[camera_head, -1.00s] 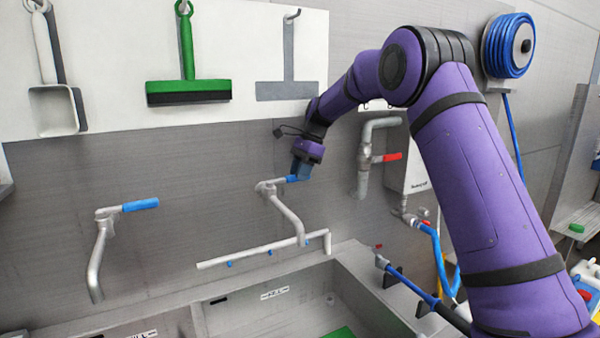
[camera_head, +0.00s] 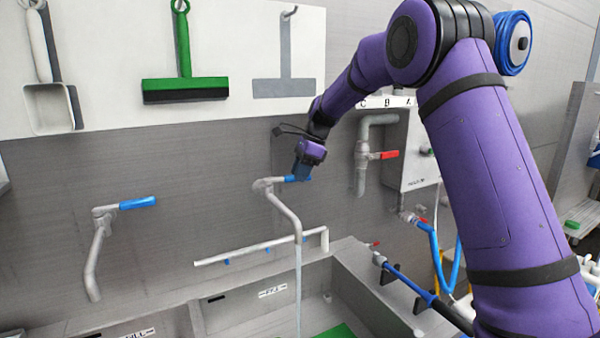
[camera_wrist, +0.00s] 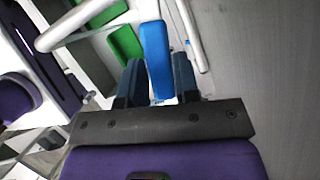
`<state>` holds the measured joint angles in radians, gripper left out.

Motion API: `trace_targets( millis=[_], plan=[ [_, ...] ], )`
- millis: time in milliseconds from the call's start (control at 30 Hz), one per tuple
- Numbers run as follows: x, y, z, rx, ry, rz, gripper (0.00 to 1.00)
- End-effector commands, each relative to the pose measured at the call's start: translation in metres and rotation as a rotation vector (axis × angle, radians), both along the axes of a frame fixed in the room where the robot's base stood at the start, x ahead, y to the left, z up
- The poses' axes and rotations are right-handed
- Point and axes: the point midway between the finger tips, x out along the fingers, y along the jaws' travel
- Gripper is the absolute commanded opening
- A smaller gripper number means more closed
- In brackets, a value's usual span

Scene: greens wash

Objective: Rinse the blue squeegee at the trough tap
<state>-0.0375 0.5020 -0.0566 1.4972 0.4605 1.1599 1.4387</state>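The trough tap (camera_head: 283,205) is the right one of two grey wall taps, with a blue lever (camera_wrist: 157,60). My gripper (camera_head: 301,174) is at this lever. In the wrist view the lever lies between my two fingers (camera_wrist: 158,85), which appear closed against its sides. A thin stream of water (camera_head: 298,285) falls from the spout into the trough (camera_head: 215,312). I see no blue squeegee in either view. A green squeegee (camera_head: 184,80) hangs on the white board, beside a bare hook (camera_head: 289,12) over a grey squeegee outline (camera_head: 286,75).
The left tap (camera_head: 98,250) has a blue lever too. A pipe with a red handle (camera_head: 387,155) and a wall box stand right of my gripper. A green piece (camera_head: 338,331) lies in the trough.

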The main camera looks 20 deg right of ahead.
Motion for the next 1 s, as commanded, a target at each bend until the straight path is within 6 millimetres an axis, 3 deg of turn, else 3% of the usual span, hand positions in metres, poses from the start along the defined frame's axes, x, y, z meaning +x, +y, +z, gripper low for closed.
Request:
trace_targets(
  millis=[33,100,467,1000],
  plan=[
    [0.0,0.0,0.0,0.0,-0.001,0.0,0.41],
    [0.0,0.0,0.0,0.0,0.0,0.0,0.51],
    [0.0,-0.003,0.006,0.0,0.0,0.001,0.51],
    [-0.002,-0.037,0.087,-0.001,-0.003,0.0,0.51]
  ],
)
